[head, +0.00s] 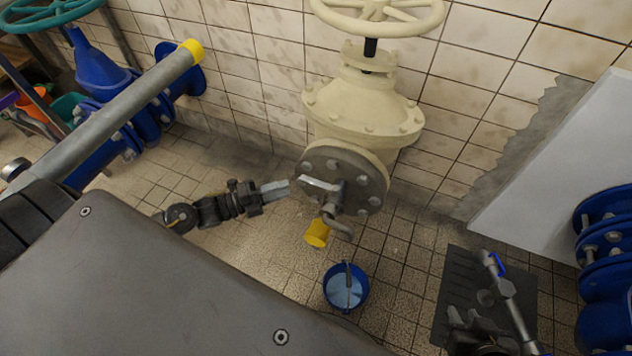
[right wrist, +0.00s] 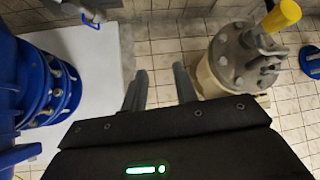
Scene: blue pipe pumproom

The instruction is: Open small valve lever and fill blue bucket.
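The small grey valve lever (head: 320,185) crosses the front of the cream valve's dark flange (head: 367,182), above a bent grey spout (head: 338,228). The blue bucket (head: 346,290) stands upright on the floor below it. Its inside looks pale blue, with a grey bar across it; whether that is water I cannot tell. My left gripper (head: 288,188) is close to the lever's left end; contact and finger gap are unclear. My right gripper (right wrist: 160,88) shows in its wrist view, fingers apart and empty.
A yellow-ended pipe (head: 317,233) hangs beside the spout. A dark floor plate (head: 455,285) with a grey pipe and blue handle (head: 499,265) lies at right. Blue flanges (head: 606,250) stand at far right. Tiled floor around the bucket is clear.

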